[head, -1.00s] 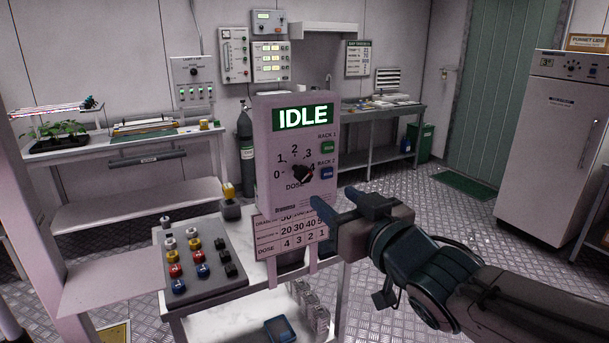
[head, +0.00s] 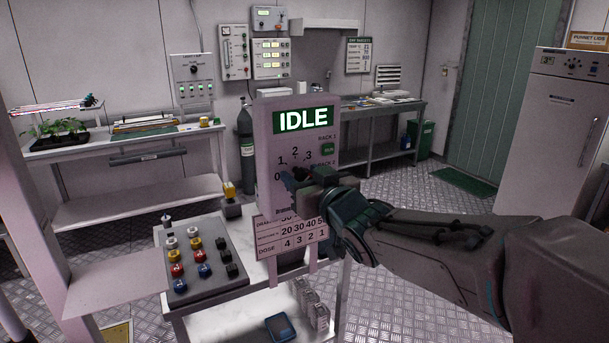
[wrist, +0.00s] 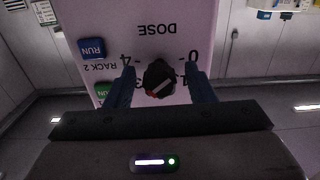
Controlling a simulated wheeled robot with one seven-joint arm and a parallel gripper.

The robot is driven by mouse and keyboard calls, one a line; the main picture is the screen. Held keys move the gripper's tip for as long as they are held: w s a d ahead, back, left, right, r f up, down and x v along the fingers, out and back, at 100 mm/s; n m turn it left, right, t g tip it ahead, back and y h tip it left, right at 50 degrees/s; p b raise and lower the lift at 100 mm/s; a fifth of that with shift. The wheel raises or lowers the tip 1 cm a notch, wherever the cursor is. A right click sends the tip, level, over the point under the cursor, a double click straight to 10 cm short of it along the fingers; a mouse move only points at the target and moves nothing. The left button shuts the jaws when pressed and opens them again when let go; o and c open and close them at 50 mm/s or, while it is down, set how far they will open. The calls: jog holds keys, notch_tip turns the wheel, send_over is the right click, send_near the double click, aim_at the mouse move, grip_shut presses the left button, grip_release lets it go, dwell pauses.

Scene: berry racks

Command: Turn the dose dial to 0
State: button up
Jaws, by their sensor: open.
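The dose dial (wrist: 158,78) is a dark knob on the pale control box (head: 264,150), whose green screen (head: 303,118) reads IDLE. The wrist view shows the panel upside down, with the 0 on the right and the 4 on the left. A red and white mark shows on the knob's lower part there; I cannot tell which number it points to. My gripper (wrist: 160,86) is open, with one finger on each side of the dial and visible gaps to it. In the head view my gripper (head: 300,180) is in front of the panel and hides most of the dial.
A green button (head: 327,150) and a blue RUN button (wrist: 91,47) sit beside the dial. A dose chart (head: 290,238) hangs below the box. A button console (head: 205,285) stands at left on the cart.

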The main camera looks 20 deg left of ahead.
jog(key=c, duration=1)
jog(key=shift+o, duration=0.2)
